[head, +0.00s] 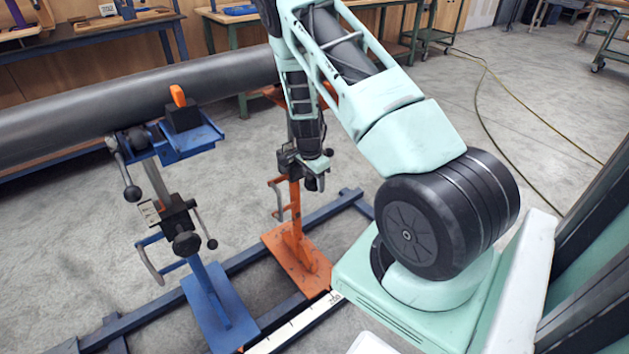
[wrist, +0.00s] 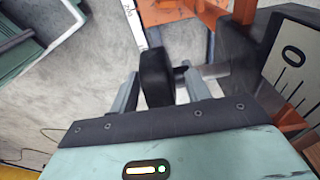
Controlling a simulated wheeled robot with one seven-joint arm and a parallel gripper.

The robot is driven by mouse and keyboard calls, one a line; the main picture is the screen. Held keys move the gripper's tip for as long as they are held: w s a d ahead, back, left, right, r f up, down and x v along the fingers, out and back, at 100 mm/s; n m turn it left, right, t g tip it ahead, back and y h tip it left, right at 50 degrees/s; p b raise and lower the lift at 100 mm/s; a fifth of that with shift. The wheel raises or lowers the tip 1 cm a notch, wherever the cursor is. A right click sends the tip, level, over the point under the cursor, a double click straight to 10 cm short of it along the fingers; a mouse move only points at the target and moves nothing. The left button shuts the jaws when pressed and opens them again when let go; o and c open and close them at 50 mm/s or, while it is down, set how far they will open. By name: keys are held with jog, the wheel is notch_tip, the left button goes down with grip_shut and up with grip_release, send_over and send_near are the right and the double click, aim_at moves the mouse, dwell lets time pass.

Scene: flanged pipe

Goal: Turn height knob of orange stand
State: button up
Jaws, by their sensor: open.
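The orange stand (head: 294,236) rises from its base plate in the middle of the head view, beneath the pipe. My gripper (head: 315,181) is at the dark block on its post, and my arm hides the upper part. In the wrist view a black knob (wrist: 157,78) on a short shaft lies between the two fingers of my gripper (wrist: 159,84). The fingers stand apart on either side of it, with a visible gap at the left. I cannot tell if the right finger touches it.
A blue stand (head: 205,290) with its own knob (head: 187,243) and levers stands to the left. A grey pipe (head: 110,115) crosses behind. A blue floor rail (head: 245,262) runs by the stand bases. Workbenches line the back; the floor at right is mostly clear.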

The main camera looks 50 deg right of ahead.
aim_at(310, 175)
jog(key=r, duration=0.4)
jog(key=a+r+p, duration=0.1)
jog(key=r, duration=0.6)
jog(key=shift+w+a+r, duration=0.15)
jog(key=shift+a+r, duration=0.05)
jog(key=shift+r, duration=0.15)
